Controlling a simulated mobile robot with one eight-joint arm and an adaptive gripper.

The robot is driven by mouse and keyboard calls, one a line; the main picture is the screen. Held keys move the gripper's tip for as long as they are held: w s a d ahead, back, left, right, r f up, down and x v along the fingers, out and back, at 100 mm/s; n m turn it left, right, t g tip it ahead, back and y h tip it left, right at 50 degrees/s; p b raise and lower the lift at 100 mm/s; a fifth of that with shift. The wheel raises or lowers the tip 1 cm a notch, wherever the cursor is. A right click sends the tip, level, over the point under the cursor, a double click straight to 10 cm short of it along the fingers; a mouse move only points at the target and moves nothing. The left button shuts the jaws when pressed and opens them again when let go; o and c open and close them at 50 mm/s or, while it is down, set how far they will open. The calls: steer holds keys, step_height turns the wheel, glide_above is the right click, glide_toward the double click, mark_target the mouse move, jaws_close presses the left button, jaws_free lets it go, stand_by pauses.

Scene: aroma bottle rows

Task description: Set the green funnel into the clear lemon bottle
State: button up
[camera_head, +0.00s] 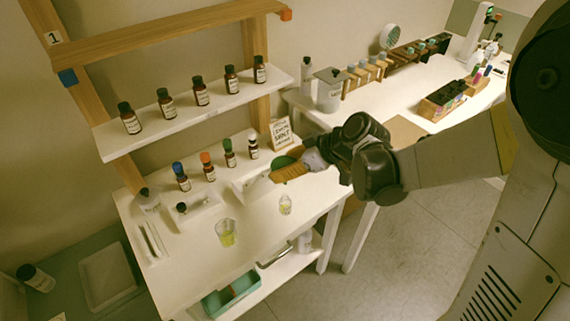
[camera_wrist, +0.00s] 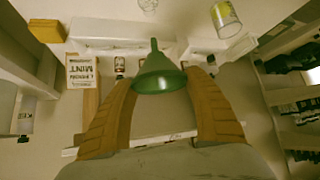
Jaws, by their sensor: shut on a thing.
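The green funnel (camera_wrist: 158,76) is held between the brown fingers of my gripper (camera_wrist: 161,84). In the wrist view its wide rim faces the camera side and its narrow end points to the top of the picture. In the head view the green funnel (camera_head: 284,161) is partly hidden by the fingers of my gripper (camera_head: 284,170), above the back right of the white table. A small clear bottle (camera_head: 285,205) with a yellowish tint stands in front of it, apart from the funnel. It seems to show at the top edge of the wrist view (camera_wrist: 148,4).
A beaker (camera_head: 226,233) with yellow-green liquid stands left of the clear bottle. A row of capped brown bottles (camera_head: 209,172) and a sign (camera_head: 281,133) stand behind, below a shelf (camera_head: 180,112) with more bottles. The table's front right is clear.

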steer(key=shift+f+b, duration=1.3)
steer(key=shift+f, duration=0.5)
steer(key=shift+f+b, duration=2.4)
steer(key=shift+f, duration=0.1)
steer(key=o, duration=1)
steer(key=shift+r, duration=0.1)
steer(key=v, duration=1.2)
steer(key=s+d+m+t+h, duration=0.1)
steer(key=s+d+m+h, duration=0.2)
steer(key=s+d+m, duration=0.1)
steer(key=s+d+r+m+t+h, duration=0.1)
steer(key=s+d+m+h, duration=0.3)
steer(key=s+m, duration=0.3)
steer(key=shift+s+d+h, duration=0.25)
steer(key=shift+s+h, duration=0.05)
steer(key=shift+s, duration=0.75)
